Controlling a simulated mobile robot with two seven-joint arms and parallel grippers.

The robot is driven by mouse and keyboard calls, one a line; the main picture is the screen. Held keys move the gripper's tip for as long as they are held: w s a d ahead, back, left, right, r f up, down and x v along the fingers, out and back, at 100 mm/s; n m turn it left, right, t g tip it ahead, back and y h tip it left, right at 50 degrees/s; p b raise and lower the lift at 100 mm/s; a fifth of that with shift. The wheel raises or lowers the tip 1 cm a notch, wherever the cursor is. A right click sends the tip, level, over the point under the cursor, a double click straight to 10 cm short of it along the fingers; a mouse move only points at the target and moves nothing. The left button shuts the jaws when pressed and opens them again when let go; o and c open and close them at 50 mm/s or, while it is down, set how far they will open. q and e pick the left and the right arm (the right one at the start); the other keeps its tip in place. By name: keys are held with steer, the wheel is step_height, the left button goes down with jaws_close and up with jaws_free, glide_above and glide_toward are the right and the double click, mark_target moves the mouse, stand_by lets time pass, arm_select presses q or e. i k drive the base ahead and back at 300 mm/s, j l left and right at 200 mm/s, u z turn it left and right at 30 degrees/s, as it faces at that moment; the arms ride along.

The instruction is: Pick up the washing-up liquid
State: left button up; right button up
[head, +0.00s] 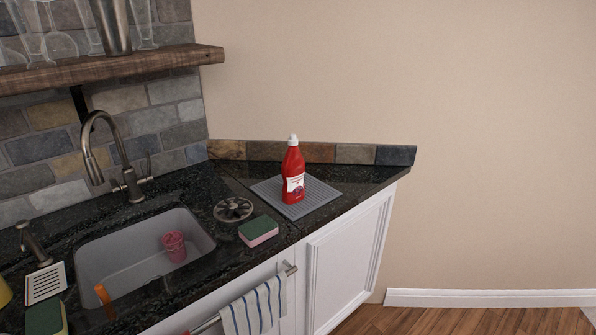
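The washing-up liquid (293,174) is a red bottle with a white cap and a label on its front. It stands upright on a grey ribbed mat (317,198) on the dark counter, near the right end and close to the low stone backsplash. Nothing touches it except the mat under it. Neither of my grippers shows in the head view.
A sponge (258,231) and a round dark drain piece (233,209) lie left of the mat. The sink (115,262) holds a pink cup (174,246). A tap (100,150) rises behind it. A wooden shelf (120,68) with glasses overhangs the left. A striped towel (254,309) hangs in front.

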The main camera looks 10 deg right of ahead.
mark_target(293, 166)
steer(key=i+l+u, duration=0.1)
steer(key=l, duration=0.25)
steer(key=i+l, duration=0.2)
steer(key=l, duration=0.15)
steer(key=i+l+u, duration=0.15)
steer(key=l, duration=0.2)
steer(key=i+l+u, duration=0.1)
steer(key=l, duration=0.25)
steer(key=i+l, duration=0.15)
steer(key=l, duration=0.2)
steer(key=i+l+u, duration=0.15)
steer(key=l, duration=0.75)
steer(key=l+u, duration=0.15)
steer(key=l, duration=0.7)
steer(key=i, duration=0.05)
